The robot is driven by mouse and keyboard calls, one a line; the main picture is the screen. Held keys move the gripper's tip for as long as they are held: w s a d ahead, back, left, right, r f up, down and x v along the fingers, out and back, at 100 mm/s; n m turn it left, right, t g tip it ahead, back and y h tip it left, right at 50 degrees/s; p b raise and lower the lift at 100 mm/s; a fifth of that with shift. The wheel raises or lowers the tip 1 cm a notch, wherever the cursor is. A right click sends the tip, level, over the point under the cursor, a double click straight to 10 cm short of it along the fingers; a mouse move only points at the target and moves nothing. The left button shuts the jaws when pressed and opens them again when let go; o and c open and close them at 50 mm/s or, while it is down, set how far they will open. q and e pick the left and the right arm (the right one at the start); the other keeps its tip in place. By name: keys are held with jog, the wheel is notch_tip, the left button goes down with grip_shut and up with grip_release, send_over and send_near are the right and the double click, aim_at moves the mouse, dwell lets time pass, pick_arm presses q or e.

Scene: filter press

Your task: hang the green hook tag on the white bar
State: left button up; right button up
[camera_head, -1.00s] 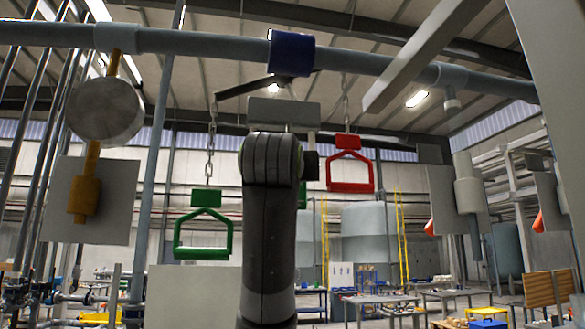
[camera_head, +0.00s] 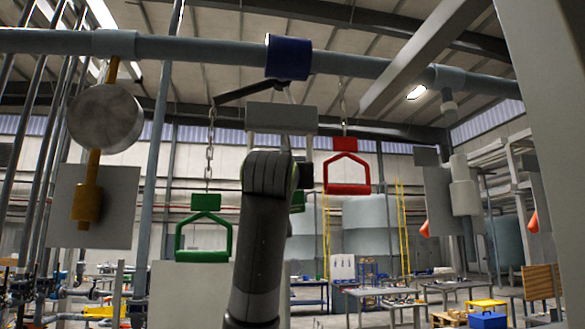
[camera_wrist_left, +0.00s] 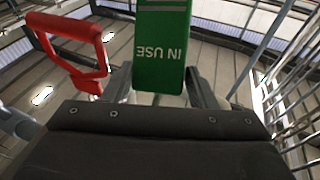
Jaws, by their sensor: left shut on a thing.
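In the left wrist view a green tag (camera_wrist_left: 162,50) with upside-down white "IN USE" lettering sits between the fingers of my left gripper (camera_wrist_left: 160,86), which is shut on it. In the head view my own arm hides most of this gripper. A small green patch (camera_head: 298,202) shows just right of the arm, probably the tag. The tag's hook cannot be made out. A pale grey-white block (camera_head: 282,118) is above the wrist, under the blue collar. I cannot tell whether it is the white bar. My right gripper is not in view.
A blue collar (camera_head: 288,56) sits on the grey overhead pipe (camera_head: 200,48). A green triangular handle (camera_head: 203,240) hangs left of my arm, a red one (camera_head: 347,175) to its right; the red handle also shows in the wrist view (camera_wrist_left: 75,45). A round metal disc (camera_head: 104,118) is far left.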

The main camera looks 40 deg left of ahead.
pick_arm(q)
jog(key=shift+s+a+r+y, duration=0.15)
jog(key=shift+a+r+y, duration=0.15)
jog(key=shift+a+r, duration=0.15)
jog(key=shift+w+a+f, duration=0.15)
jog(key=shift+w+f, duration=0.05)
jog(key=shift+f, duration=0.15)
jog(key=a, duration=0.1)
jog(key=w+a+f, duration=0.2)
jog(key=shift+w+a, duration=0.25)
jog(key=shift+a, duration=0.1)
grip_shut()
jog(key=shift+d+f+b, duration=0.15)
jog(key=shift+f+b, duration=0.5)
jog(key=shift+b, duration=0.25)
jog(key=shift+s+f, duration=0.1)
jog(key=shift+f, duration=0.2)
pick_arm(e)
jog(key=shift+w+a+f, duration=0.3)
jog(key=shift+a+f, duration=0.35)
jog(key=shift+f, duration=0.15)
pick_arm(q)
jog(key=shift+d, duration=0.1)
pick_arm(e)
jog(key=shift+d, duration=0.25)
